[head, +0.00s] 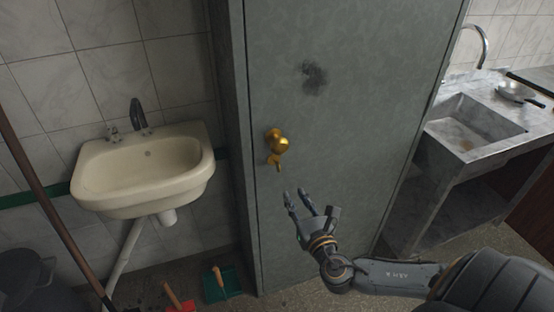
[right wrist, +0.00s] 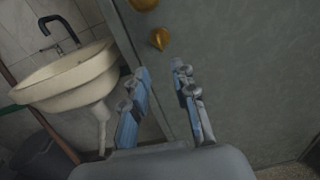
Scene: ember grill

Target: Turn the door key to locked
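A grey-green door (head: 340,130) stands shut in the middle of the head view. A round brass knob (head: 277,143) is near its left edge. Just below the knob is a small brass key (head: 275,162), which also shows in the right wrist view (right wrist: 160,38). My right gripper (head: 300,197) is open and empty, below and a little right of the key and apart from it. In the right wrist view its two fingers (right wrist: 161,75) point up toward the key with a gap between them. My left gripper is not in view.
A cream washbasin (head: 140,170) with a tap is on the wall left of the door. A wooden pole (head: 50,200), a red dustpan (head: 180,301) and a green one (head: 222,285) are at lower left. A stone sink counter (head: 470,125) with a pan is at right.

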